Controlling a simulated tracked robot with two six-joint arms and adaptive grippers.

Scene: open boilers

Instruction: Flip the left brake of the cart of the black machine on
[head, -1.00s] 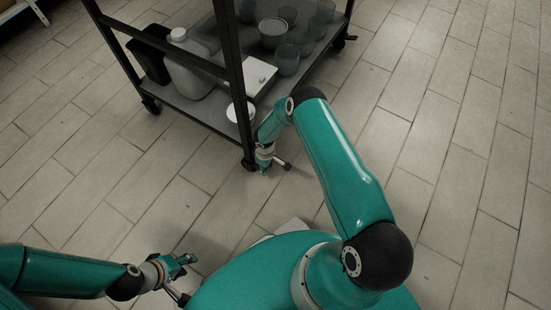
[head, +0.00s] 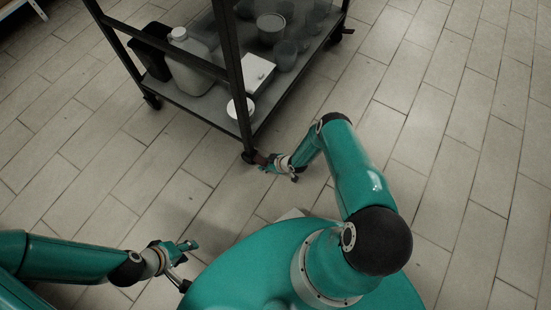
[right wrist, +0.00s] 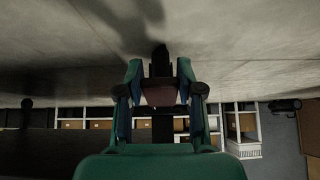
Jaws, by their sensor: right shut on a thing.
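The dark-framed cart (head: 205,115) stands at the top of the head view. The caster (head: 249,157) at its near corner is on the floor. A small reddish-brown brake lever (head: 261,159) sticks out to the right of it. My right gripper (head: 266,162) is low beside this caster, shut on the brake lever. The right wrist view shows the reddish-brown lever (right wrist: 160,94) between the two fingers (right wrist: 160,88). The lever is partly hidden by the fingers in the head view. My left gripper (head: 190,246) is empty above the floor at lower left; its finger gap is unclear.
The cart's lower shelf (head: 195,105) holds a pale jug (head: 189,65), a white box (head: 259,73), a bowl (head: 240,108) and several glasses. Another caster (head: 152,102) is at the far left corner. The tiled floor (head: 440,130) to the right is clear.

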